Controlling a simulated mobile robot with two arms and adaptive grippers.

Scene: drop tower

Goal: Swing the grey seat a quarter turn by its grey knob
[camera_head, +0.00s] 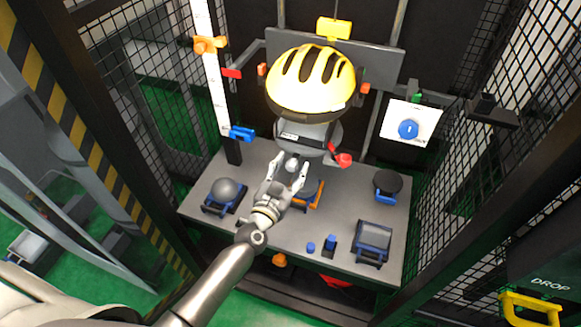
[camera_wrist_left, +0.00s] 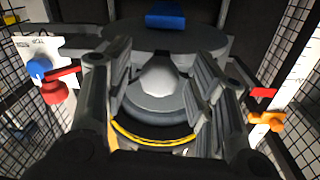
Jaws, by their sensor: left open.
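The grey seat (camera_head: 315,136) is a rounded grey body with a small label, right under the yellow helmet (camera_head: 312,80) on the tower. Its pale grey knob (camera_head: 291,164) sticks out at the front, low down. My left gripper (camera_head: 289,172) reaches up to it from below with its fingers spread. In the left wrist view the knob (camera_wrist_left: 160,77) shows between the two open fingers, with gaps on both sides. Part of the seat behind it is hidden by the fingers. A red handle (camera_head: 342,160) sits close by on the right. My right gripper is not in view.
The grey table (camera_head: 290,236) below carries a grey ball on a blue stand (camera_head: 227,192), a black disc stand (camera_head: 387,184), a blue-framed box (camera_head: 373,240) and small blue pieces. A white scale post (camera_head: 212,70) stands left. Mesh fences close both sides.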

